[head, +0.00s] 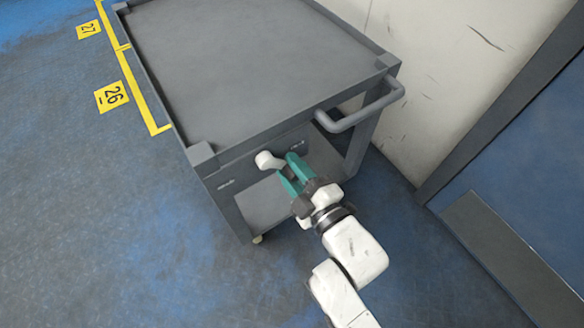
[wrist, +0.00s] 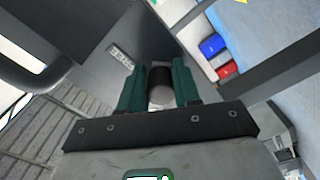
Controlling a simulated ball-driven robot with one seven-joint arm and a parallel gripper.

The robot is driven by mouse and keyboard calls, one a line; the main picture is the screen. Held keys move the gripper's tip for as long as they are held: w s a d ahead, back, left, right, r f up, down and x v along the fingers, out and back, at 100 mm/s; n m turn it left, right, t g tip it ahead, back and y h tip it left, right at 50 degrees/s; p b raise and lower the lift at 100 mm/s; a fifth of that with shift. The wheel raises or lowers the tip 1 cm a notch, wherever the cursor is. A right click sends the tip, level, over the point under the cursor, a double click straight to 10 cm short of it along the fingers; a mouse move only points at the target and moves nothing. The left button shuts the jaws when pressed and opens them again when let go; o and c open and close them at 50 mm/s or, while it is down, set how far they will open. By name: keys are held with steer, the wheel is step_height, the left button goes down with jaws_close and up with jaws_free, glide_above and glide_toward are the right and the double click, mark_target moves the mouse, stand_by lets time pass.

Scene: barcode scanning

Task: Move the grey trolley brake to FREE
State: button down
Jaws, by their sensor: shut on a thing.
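The grey trolley (head: 240,75) stands against the wall in the head view. Its brake lever (head: 267,160) has a pale rounded end on the front panel, between two small labels too small to read. My gripper (head: 289,170) has teal fingers and reaches the lever from the front right. In the wrist view my gripper (wrist: 160,88) is shut on the brake lever (wrist: 160,95), whose pale end and dark band show between the fingers. A pale label plate (wrist: 121,56) shows left of the fingers there; its wording is not legible. The lever's pivot is hidden.
The trolley's push handle (head: 368,112) sticks out to the right above my gripper. A lower shelf (head: 262,203) lies below it. A blue bin (wrist: 212,46) and a red bin show in the wrist view. The blue floor (head: 100,220) is clear at left.

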steer(key=shift+d, duration=0.1)
steer(key=c, duration=0.9)
jaws_free()
steer(key=shift+r, duration=0.1)
steer(key=p+v, duration=0.3)
steer(key=v, duration=0.7)
steer(key=shift+s+d, duration=0.2)
steer(key=shift+s, duration=0.1)
